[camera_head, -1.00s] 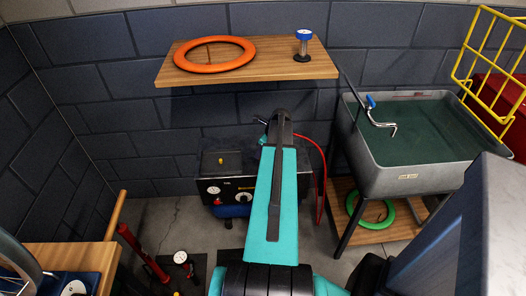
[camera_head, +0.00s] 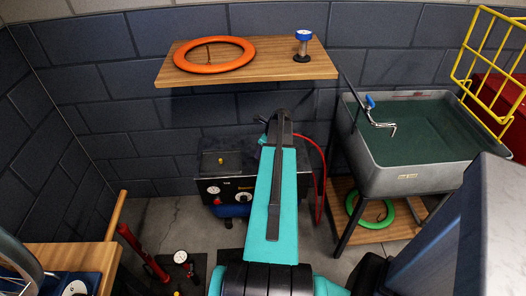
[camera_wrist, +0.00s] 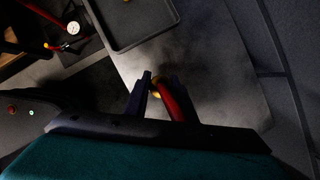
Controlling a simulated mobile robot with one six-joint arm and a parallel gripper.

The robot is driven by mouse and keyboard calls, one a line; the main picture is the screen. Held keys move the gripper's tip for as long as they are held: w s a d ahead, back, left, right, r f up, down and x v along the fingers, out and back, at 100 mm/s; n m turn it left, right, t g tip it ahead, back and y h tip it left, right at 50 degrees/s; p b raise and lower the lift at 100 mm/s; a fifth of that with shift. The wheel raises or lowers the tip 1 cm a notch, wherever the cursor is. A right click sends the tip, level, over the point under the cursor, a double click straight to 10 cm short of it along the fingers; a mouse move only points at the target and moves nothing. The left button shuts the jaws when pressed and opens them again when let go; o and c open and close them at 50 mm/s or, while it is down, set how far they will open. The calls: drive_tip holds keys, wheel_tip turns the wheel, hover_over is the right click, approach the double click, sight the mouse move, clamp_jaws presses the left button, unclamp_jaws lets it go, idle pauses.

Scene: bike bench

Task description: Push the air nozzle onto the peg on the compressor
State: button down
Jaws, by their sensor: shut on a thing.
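The compressor (camera_head: 212,188) stands on the floor by the back wall, with a gauge and knobs on its front. A small brass-yellow peg (camera_head: 221,160) stands up on the left of its dark top. In the wrist view the peg shows at the top edge (camera_wrist: 126,1), on a dark tray-like surface. My gripper (camera_wrist: 157,88) is shut on the air nozzle, whose yellow part (camera_wrist: 157,94) shows between the fingers. A red hose (camera_wrist: 176,101) runs from it. The nozzle is apart from the peg. My arm hides the gripper and nozzle in the head view.
The red hose (camera_head: 323,171) loops down right of the compressor. A wooden shelf (camera_head: 180,76) with an orange ring (camera_head: 183,64) is above. A grey sink (camera_head: 365,170) stands at right. A red pump (camera_head: 139,250) and a bench (camera_head: 75,258) are at left.

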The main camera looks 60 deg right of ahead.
drive_tip(key=shift+f+b, duration=0.5)
drive_tip(key=shift+f, duration=1.2)
idle(1.0)
drive_tip(key=c, duration=1.4)
unclamp_jaws()
drive_tip(key=shift+r, duration=0.1)
drive_tip(key=v, duration=1.3)
drive_tip(key=shift+r+b, duration=0.35)
drive_tip(key=shift+b, duration=0.1)
drive_tip(key=shift+s, duration=0.1)
